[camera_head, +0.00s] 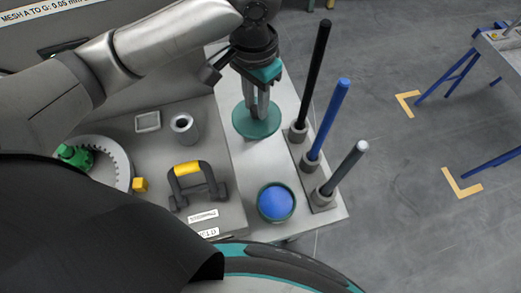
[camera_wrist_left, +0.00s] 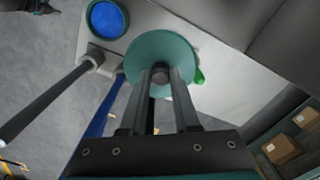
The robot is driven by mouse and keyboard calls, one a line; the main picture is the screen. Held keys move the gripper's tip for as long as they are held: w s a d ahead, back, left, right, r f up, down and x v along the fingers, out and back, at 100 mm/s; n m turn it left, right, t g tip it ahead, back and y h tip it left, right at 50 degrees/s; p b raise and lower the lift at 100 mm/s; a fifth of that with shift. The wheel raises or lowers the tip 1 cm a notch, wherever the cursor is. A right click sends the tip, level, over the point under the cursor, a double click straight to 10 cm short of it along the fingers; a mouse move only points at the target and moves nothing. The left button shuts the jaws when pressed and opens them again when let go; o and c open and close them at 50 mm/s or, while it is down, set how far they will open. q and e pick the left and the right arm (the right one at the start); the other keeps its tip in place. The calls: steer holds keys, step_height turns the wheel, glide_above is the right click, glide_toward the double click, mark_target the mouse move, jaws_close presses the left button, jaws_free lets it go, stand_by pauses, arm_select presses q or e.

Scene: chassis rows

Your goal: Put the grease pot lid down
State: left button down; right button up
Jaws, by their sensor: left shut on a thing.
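The grease pot lid is a round teal disc (camera_head: 243,121), held by my left gripper (camera_head: 257,112) over the back part of the light bench strip. The gripper is shut on the knob at the disc's middle, seen in the left wrist view between the fingertips (camera_wrist_left: 160,74), with the lid (camera_wrist_left: 150,47) around them. I cannot tell whether the lid touches the bench. The open grease pot (camera_head: 275,203), a dark teal rim around blue grease, stands apart near the front edge; it also shows in the left wrist view (camera_wrist_left: 106,19). My right gripper is not seen.
Black, blue and grey upright handles (camera_head: 331,174) stand in a holder right of the lid and pot. A yellow-and-black handle (camera_head: 187,180), a metal cylinder (camera_head: 184,127) and a toothed ring (camera_head: 122,167) are left. A green object (camera_wrist_left: 199,77) peeks out beside the lid. Bench between lid and pot is clear.

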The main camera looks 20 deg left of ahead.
arm_select(q)
steer(key=shift+s+d+r+m+p, duration=0.15)
steer(key=shift+d+m+p, duration=0.25)
steer(key=shift+p, duration=0.1)
steer(key=shift+s+d+r+m+p, duration=0.1)
steer(key=shift+s+d+m+p, duration=0.05)
steer(key=shift+d+m+p, duration=0.25)
steer(key=shift+s+d+m+p, duration=0.1)
steer(key=shift+d+m+p, duration=0.05)
steer(key=shift+m+p, duration=0.15)
steer(key=shift+d+f, duration=0.1)
steer(key=shift+f, duration=0.15)
steer(key=shift+f+b, duration=2.15)
steer(key=shift+f, duration=7.8)
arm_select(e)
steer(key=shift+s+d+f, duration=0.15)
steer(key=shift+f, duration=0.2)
arm_select(q)
steer(key=shift+f, duration=0.15)
steer(key=c, duration=0.6)
jaws_free()
steer(key=shift+c, duration=0.2)
